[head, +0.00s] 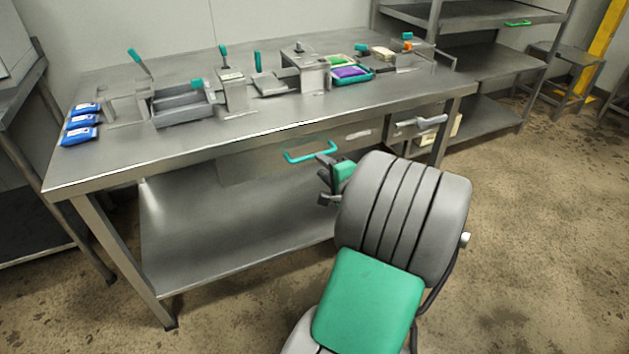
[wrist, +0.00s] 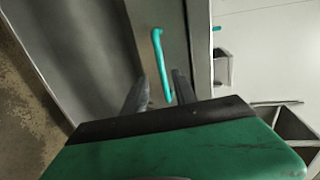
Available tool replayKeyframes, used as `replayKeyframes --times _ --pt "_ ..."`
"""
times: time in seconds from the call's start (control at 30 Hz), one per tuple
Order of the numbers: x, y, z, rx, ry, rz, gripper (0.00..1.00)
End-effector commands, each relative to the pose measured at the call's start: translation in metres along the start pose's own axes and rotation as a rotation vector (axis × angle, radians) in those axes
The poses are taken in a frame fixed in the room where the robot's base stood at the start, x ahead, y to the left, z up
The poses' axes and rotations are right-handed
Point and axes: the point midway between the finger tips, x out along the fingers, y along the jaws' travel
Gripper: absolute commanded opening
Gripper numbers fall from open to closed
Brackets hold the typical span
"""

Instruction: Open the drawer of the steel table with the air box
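The steel table (head: 110,155) stands ahead, with a wide drawer (head: 255,163) under its top. The drawer front looks flush with the table frame. Its teal bar handle (head: 312,153) shows near the middle of the table's front edge. My gripper (head: 325,176) is just below and right of the handle in the head view. In the wrist view my gripper (wrist: 159,76) has its two dark fingers apart, and the lower end of the teal handle (wrist: 160,60) lies in the gap between them. I cannot tell whether the fingers touch it. Which thing is the air box is unclear.
A second, smaller drawer with a grey handle (head: 431,122) sits to the right. Blue packets (head: 80,124), a grey open box (head: 183,105), teal-levered fixtures and a tray (head: 350,74) stand on the tabletop. Steel shelving (head: 485,65) is at back right. The floor at right is clear.

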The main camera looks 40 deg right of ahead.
Motion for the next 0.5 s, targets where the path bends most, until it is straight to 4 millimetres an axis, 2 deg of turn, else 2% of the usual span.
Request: replayKeyframes --times 0.03,0.13,0.4,0.5 --pt "0.0 0.003 -0.007 0.021 0.015 -0.016 0.34" --pt "0.01 0.0 -0.008 0.028 0.016 -0.021 0.34" --pt "0.061 -0.001 -0.008 0.024 0.015 -0.02 0.34" --pt "0.072 -0.002 -0.008 0.023 0.016 -0.019 0.34"
